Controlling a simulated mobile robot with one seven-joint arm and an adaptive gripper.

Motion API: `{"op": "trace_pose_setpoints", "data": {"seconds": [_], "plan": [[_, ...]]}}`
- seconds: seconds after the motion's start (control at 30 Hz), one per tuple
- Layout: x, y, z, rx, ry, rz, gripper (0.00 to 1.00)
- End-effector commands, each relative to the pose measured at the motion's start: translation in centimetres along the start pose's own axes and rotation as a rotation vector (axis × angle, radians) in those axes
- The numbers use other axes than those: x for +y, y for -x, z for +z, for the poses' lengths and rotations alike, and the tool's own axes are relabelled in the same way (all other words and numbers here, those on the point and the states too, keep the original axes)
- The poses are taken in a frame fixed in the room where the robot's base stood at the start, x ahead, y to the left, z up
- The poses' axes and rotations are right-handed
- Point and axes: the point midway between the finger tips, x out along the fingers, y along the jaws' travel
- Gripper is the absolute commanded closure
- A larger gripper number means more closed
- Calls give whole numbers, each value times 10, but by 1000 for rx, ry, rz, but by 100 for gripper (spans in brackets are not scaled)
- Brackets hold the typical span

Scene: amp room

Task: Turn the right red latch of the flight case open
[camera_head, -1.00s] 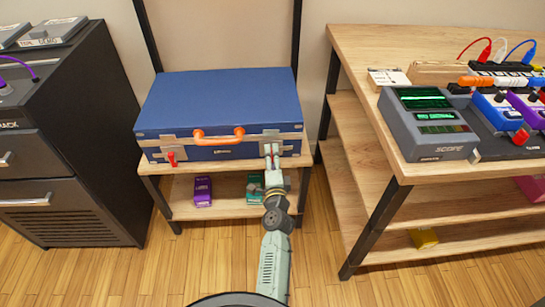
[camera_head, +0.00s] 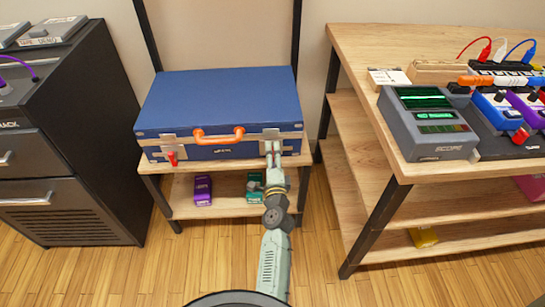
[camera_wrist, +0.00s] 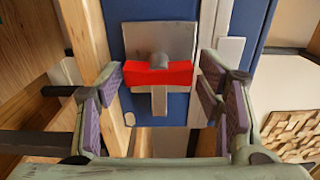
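The blue flight case (camera_head: 219,100) lies shut on a wooden shelf, its orange handle (camera_head: 218,135) facing me. My gripper (camera_head: 273,149) is at the right end of the case front and hides the right latch in the head view. In the wrist view the right red latch (camera_wrist: 140,76) is a red bar with a grey knob on a metal plate (camera_wrist: 158,40), lying across the picture. My gripper (camera_wrist: 162,90) is open, with one padded finger on each side of the bar; a gap shows at each side. The left red latch (camera_head: 173,158) hangs at the case's left front.
The shelf edge (camera_head: 160,168) runs just below the case. A purple pedal (camera_head: 203,190) and a green pedal (camera_head: 254,187) lie on the lower shelf. A dark cabinet (camera_head: 70,140) stands left; a wooden bench (camera_head: 355,50) with a grey scope (camera_head: 428,125) stands right.

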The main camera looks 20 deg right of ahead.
Motion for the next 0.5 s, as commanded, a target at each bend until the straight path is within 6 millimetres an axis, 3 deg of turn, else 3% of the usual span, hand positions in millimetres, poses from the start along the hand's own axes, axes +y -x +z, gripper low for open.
{"op": "trace_pose_setpoints", "data": {"seconds": [0.5], "plan": [[2, 1, 0, 0, 3, 4, 30]]}}
